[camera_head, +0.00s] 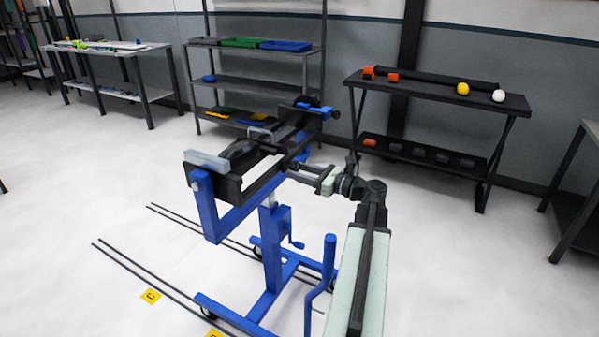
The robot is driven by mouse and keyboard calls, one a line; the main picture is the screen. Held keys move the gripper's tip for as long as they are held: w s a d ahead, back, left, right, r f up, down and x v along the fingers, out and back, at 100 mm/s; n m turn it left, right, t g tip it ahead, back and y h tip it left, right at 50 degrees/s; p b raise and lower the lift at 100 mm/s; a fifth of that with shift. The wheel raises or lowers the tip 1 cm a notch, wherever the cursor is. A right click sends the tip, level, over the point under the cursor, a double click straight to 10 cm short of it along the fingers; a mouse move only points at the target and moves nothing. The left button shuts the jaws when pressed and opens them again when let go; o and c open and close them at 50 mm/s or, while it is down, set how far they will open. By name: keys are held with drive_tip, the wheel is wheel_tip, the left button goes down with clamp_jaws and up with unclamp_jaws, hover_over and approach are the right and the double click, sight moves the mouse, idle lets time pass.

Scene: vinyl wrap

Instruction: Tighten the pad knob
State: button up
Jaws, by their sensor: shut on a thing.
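A blue wheeled stand (272,245) carries a long black clamp-like fixture (262,160) with a pale grey bar (207,160) at its near left end. My gripper (290,169) reaches in from the right, at the fixture's right side. Its fingers are shut on a small part there, which I take to be the pad knob; the fingers hide it almost wholly. Whether the pad touches anything cannot be seen. A separate dark round knob (336,114) sticks out by the blue block (314,109) at the fixture's far end.
A blue upright handle (329,262) stands close left of my arm. The stand's crank (295,242) juts out below the gripper. Dark rails (150,284) lie on the floor. Shelves and a dark table (440,88) stand along the back; the floor between is clear.

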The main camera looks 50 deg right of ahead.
drive_tip(key=shift+f, duration=0.1)
idle(0.3)
drive_tip(key=o, duration=1.3)
drive_tip(key=shift+o, duration=0.2)
drive_tip(key=shift+s, duration=0.1)
drive_tip(key=v, duration=0.7)
drive_tip(key=shift+s, duration=0.35)
